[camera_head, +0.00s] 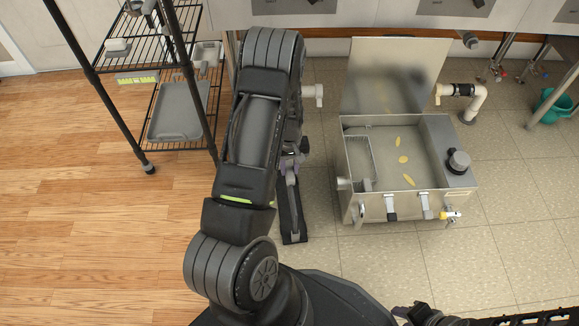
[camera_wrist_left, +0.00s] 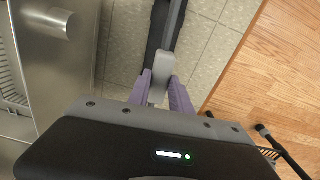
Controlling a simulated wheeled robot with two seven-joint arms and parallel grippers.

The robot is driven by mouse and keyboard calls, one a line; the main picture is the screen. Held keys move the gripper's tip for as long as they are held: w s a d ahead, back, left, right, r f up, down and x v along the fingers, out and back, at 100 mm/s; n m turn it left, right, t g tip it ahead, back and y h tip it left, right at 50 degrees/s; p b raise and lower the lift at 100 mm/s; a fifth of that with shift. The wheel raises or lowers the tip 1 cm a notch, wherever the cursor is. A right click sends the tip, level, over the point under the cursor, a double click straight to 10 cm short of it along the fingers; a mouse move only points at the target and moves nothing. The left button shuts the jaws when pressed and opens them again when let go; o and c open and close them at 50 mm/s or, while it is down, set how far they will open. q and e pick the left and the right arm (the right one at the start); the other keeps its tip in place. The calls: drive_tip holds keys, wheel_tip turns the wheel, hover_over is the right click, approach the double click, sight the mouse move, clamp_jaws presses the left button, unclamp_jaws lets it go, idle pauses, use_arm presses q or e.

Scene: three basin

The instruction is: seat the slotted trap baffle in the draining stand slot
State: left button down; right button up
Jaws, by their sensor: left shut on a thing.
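My left gripper (camera_head: 290,163) has purple fingers, which also show in the wrist view (camera_wrist_left: 160,92). It is shut on a grey piece (camera_wrist_left: 158,88), which I take to be the slotted trap baffle, seen nearly edge-on. In the head view the grey piece (camera_head: 292,195) runs down from the fingers over a long, narrow dark base (camera_head: 301,234) on the floor. The base, apparently the draining stand, also shows in the wrist view (camera_wrist_left: 154,42). Its slot is hidden, and I cannot tell whether the piece touches it. My right gripper is not clearly visible.
An open steel trap tank (camera_head: 433,150) stands right of the gripper, its lid (camera_head: 390,75) raised. It holds a wire basket (camera_head: 357,160) and yellow scraps. A black wire rack (camera_head: 182,60) is at the left. White pipes and a teal bucket (camera_head: 552,106) are at the right.

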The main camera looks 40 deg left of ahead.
use_arm(q)
drive_tip(key=shift+f+b, duration=0.7)
drive_tip(key=shift+f, duration=0.5)
drive_tip(key=shift+f+b, duration=0.9)
drive_tip(key=shift+f, duration=0.1)
drive_tip(key=shift+r, duration=0.1)
drive_tip(key=c, duration=1.1)
unclamp_jaws()
